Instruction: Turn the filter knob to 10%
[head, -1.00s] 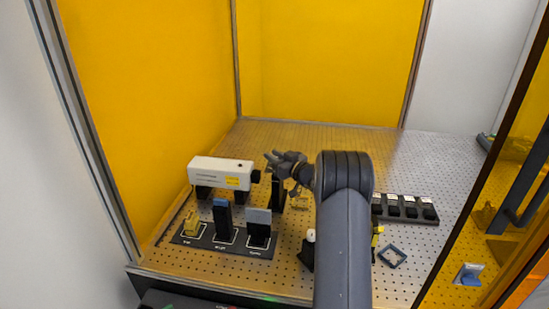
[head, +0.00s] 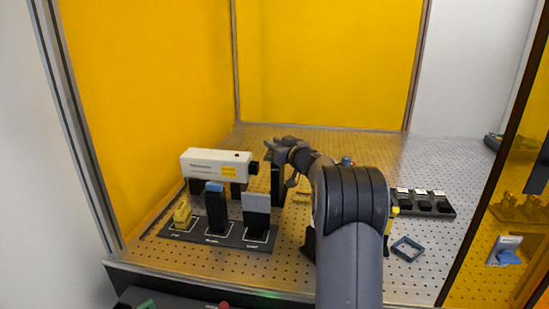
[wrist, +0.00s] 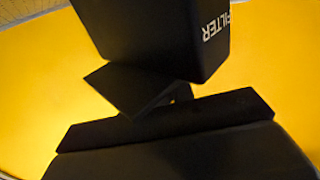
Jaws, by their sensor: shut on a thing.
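The filter unit is a black block marked FILTER (wrist: 155,35), large and tilted at the top of the wrist view. In the head view its dark upright post (head: 277,184) stands right of the white laser-like box. My gripper (head: 276,147) is at the top of this post. In the wrist view a dark wedge-shaped part, which looks like the knob (wrist: 130,88), lies between the block and my gripper, and my gripper is shut on it. The knob's scale and pointer are not visible, so its setting cannot be read.
A white box (head: 215,163) on black supports stands left of the post. In front is a black tray (head: 185,235) holding a yellow, a blue-topped and a grey-topped piece. Black holders (head: 425,203) and a dark square frame (head: 407,248) lie right of my arm.

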